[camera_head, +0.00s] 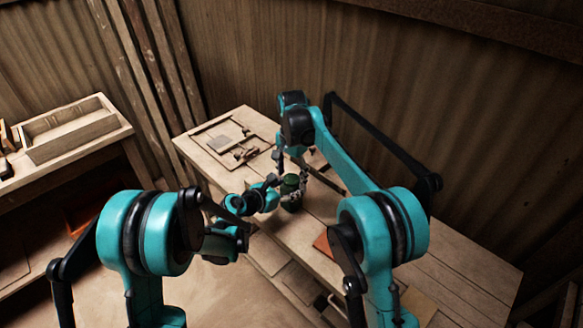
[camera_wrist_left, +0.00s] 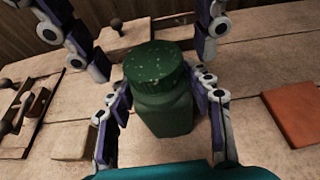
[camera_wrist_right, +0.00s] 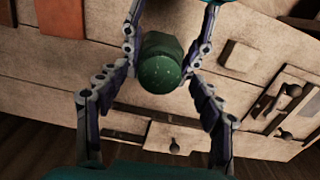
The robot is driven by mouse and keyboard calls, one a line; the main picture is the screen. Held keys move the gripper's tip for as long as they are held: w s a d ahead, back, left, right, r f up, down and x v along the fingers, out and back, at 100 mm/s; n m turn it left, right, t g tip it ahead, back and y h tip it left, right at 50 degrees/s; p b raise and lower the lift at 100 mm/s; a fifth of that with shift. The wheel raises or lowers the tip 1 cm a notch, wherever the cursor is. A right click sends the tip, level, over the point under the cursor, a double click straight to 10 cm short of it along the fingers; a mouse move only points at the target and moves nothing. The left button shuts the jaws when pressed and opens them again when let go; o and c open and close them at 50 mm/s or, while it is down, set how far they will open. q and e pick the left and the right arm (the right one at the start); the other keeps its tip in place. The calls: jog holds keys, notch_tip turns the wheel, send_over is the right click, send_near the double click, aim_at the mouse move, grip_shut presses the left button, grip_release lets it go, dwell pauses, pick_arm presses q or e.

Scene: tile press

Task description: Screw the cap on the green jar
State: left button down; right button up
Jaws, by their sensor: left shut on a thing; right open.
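The green jar (camera_head: 291,201) stands upright on the wooden bench; its body shows in the left wrist view (camera_wrist_left: 165,115). The dark green, speckled cap (camera_wrist_left: 155,66) sits on the jar's mouth; whether it is tight I cannot tell. It also shows from above in the right wrist view (camera_wrist_right: 160,73). My left gripper (camera_wrist_left: 163,90) is shut on the jar body, one finger at each side. My right gripper (camera_wrist_right: 161,68) is open above, its fingers spread on both sides of the cap. In the head view, the arms partly hide the jar.
An orange tile (camera_head: 322,242) lies on the bench (camera_head: 450,275) to the right of the jar. A wooden frame with small knobbed parts (camera_head: 232,143) lies at the bench's left end. A side bench at left carries a wooden box (camera_head: 75,138). A corrugated wall stands behind.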

notch_tip(320, 180, up, 12)
jog(key=shift+f, duration=0.2)
pick_arm(q)
jog(key=c, duration=0.6)
grip_release()
jog(key=shift+o, duration=0.2)
jog(key=v, duration=1.2)
